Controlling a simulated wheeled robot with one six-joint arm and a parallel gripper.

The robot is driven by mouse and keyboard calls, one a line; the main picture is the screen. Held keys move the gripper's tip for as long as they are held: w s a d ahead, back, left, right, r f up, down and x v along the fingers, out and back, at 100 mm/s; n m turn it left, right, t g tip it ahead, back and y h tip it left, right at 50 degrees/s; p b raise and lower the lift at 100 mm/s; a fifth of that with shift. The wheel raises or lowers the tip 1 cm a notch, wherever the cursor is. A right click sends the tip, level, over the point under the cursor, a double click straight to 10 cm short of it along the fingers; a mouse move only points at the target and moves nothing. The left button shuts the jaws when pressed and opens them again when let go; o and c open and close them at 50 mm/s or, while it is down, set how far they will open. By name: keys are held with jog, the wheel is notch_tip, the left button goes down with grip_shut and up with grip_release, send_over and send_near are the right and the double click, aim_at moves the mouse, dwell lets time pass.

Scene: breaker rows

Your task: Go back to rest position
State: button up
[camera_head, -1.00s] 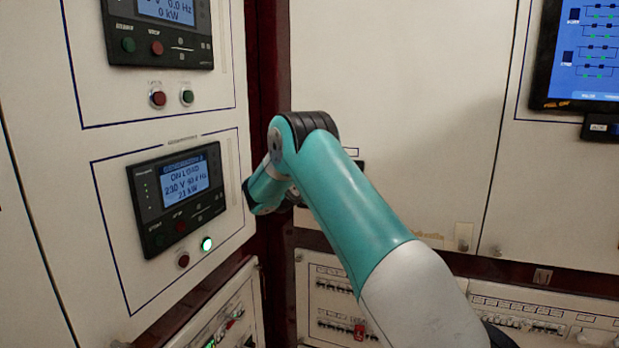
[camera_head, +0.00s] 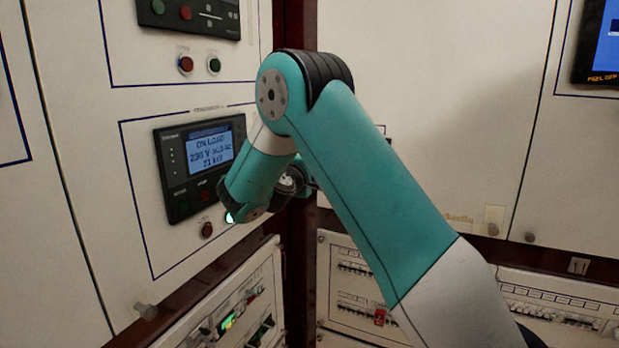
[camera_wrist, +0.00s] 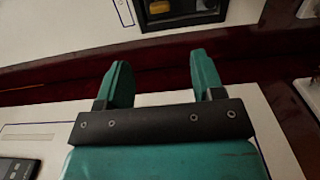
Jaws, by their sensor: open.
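My gripper (camera_wrist: 158,82) shows in the wrist view with its two teal fingers apart and nothing between them. Beyond the fingers are a dark red frame strip and pale panel surfaces. In the head view my teal and white arm is raised and bent in front of the cabinets. Its end points away behind the forearm, so the fingers are hidden there.
A control unit (camera_head: 203,165) reading "ON LOAD" is left of my arm, with a red button (camera_head: 207,230) and a lit green lamp below it. Breaker rows (camera_head: 545,312) line the lower right. A blue screen (camera_head: 606,45) is at upper right.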

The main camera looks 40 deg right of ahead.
jog(key=shift+v, duration=1.1)
